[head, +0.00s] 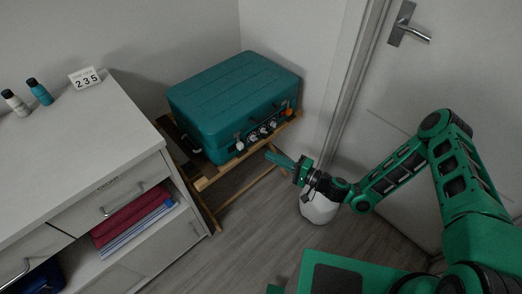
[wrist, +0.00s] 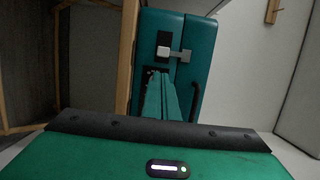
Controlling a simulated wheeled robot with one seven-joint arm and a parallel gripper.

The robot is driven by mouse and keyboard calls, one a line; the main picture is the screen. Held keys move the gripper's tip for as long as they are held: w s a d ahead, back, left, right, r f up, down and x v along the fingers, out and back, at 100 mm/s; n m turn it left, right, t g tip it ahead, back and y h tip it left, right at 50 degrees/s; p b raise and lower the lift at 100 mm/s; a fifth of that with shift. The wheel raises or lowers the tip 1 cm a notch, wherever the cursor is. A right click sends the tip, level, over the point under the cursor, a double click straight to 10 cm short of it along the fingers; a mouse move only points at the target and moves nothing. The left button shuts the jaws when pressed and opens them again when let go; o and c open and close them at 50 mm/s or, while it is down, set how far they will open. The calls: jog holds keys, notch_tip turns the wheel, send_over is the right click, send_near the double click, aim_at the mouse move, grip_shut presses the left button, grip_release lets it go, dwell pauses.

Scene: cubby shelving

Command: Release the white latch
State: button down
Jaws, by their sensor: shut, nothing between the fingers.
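A teal case (head: 235,95) lies closed on a wooden rack. Along its front is a row of latches, with the white latch (head: 240,146) at the left end. The case also shows in the wrist view (wrist: 200,70), where a pale square latch piece (wrist: 163,52) with a grey bar sits across the lid seam, apparently the white latch. My gripper (head: 270,154) is shut and empty, in front of the case and to the right of the white latch. In the wrist view my fingers (wrist: 155,76) point at the case front just below that latch; contact cannot be told.
The wooden rack (head: 205,182) stands beside a white drawer cabinet (head: 80,140) with folded cloths in an open compartment. An orange piece (head: 288,112) sits at the case front's right end. A white bin (head: 318,210) stands below my forearm. A door is at right.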

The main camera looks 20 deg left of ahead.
aim_at(241, 149)
jog(key=x, duration=0.9)
jog(key=shift+a, duration=0.25)
jog(key=shift+s+a, duration=0.4)
jog(key=shift+s, duration=0.25)
jog(key=shift+s+a, duration=0.4)
jog(key=shift+s, duration=0.3)
jog(key=shift+f, duration=0.1)
jog(key=shift+d, duration=0.15)
